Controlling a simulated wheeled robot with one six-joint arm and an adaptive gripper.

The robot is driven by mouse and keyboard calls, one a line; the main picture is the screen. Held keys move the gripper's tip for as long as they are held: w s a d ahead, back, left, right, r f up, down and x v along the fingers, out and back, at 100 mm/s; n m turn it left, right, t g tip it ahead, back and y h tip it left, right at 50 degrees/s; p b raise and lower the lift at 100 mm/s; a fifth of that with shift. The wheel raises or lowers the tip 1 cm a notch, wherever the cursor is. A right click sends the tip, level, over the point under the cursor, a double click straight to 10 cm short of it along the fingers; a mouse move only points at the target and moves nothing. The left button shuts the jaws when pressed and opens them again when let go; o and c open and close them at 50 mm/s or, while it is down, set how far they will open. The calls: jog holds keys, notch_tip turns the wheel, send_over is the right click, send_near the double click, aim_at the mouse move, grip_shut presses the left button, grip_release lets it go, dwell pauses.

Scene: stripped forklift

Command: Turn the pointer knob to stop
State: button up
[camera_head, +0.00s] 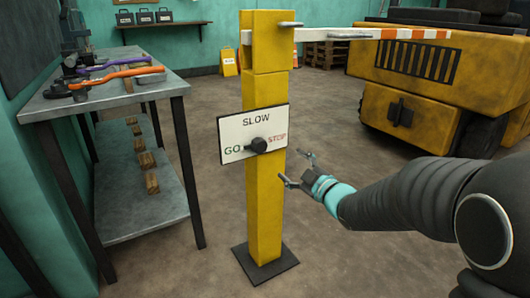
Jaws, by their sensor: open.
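The black pointer knob (258,145) sits on a white sign plate (236,134) fixed to a yellow post (264,210). The plate reads GO at left, SLOW at top and STOP in red at right. The knob's narrow end appears to point left, toward GO. My gripper (297,167) is open and empty, to the right of and slightly below the knob, apart from it in the picture. Its fingers are spread, one higher and one lower. The exact depth gap to the plate is hard to tell.
A barrier arm (350,34) with orange stripes extends right from the post top. A yellow forklift (425,85) stands behind at right. A metal workbench (105,93) with tools, including an orange-handled one (118,78), is at left. Floor around the post base (266,268) is clear.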

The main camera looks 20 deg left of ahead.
aim_at(261, 147)
jog(key=shift+n+y, duration=0.3)
jog(key=x, duration=0.9)
jog(key=s+x, duration=0.1)
jog(key=x, duration=0.4)
jog(key=shift+w+a+f, duration=0.2)
jog(key=shift+a+f, duration=0.2)
jog(key=shift+a, duration=0.2)
jog(key=c, duration=1.2)
